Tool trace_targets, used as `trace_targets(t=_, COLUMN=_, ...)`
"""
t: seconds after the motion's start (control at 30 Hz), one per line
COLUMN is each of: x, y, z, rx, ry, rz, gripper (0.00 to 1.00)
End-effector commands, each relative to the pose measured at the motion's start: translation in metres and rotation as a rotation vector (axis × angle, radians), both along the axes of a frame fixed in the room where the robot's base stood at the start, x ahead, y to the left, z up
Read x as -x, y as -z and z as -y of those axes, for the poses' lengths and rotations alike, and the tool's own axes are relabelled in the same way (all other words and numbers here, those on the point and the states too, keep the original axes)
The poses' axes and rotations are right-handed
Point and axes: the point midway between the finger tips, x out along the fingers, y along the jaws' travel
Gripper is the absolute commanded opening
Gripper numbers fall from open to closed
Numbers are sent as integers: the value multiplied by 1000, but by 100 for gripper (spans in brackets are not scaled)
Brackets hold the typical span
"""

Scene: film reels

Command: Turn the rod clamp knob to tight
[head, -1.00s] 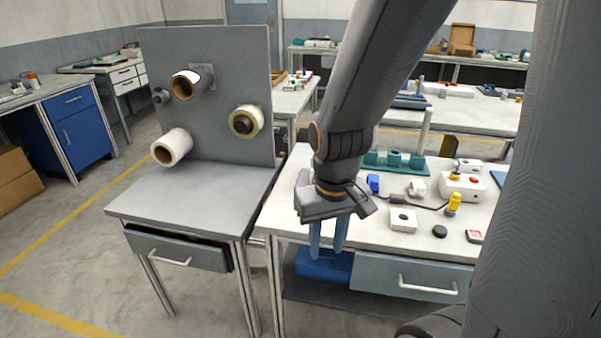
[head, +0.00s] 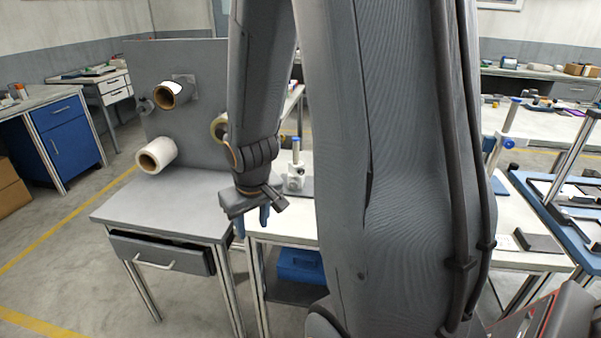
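My gripper (head: 252,222) hangs fingers-down in front of the gap between the grey panel table and the white workbench. Its two blue fingers stand apart with nothing between them. A small white and grey fixture with an upright rod and blue top (head: 295,170) stands on the white workbench behind and right of the gripper. Another upright rod with a blue top and a blue clamp-like part (head: 490,143) shows at the right, far from the gripper. I cannot tell which of these carries the rod clamp knob, or how a knob is set. My arm and column hide much of the workbench.
The grey table (head: 165,200) holds an upright panel (head: 195,130) with several reels on pegs; its drawer (head: 160,255) is partly open. A blue box (head: 300,265) sits under the white workbench (head: 285,228). A blue-based frame (head: 545,215) stands at right.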

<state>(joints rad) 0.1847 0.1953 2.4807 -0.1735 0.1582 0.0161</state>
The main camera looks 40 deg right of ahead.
Motion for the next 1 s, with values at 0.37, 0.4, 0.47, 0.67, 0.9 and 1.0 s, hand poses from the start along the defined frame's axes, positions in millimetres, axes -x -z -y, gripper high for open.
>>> trace_targets(t=0.37, x=-94, y=16, z=207, rx=65, ry=11, rz=531, gripper=39)
trace_targets(t=0.4, x=-94, y=16, z=222, rx=61, ry=10, rz=585, gripper=39)
trace_targets(t=0.47, x=-92, y=16, z=242, rx=52, ry=6, rz=659, gripper=39)
trace_targets(t=0.67, x=-79, y=14, z=278, rx=25, ry=-2, rz=828, gripper=39)
trace_targets(t=0.9, x=-86, y=15, z=286, rx=14, ry=-8, rz=878, gripper=39)
trace_targets(t=1.0, x=-100, y=21, z=286, rx=15, ry=-9, rz=877, gripper=39)
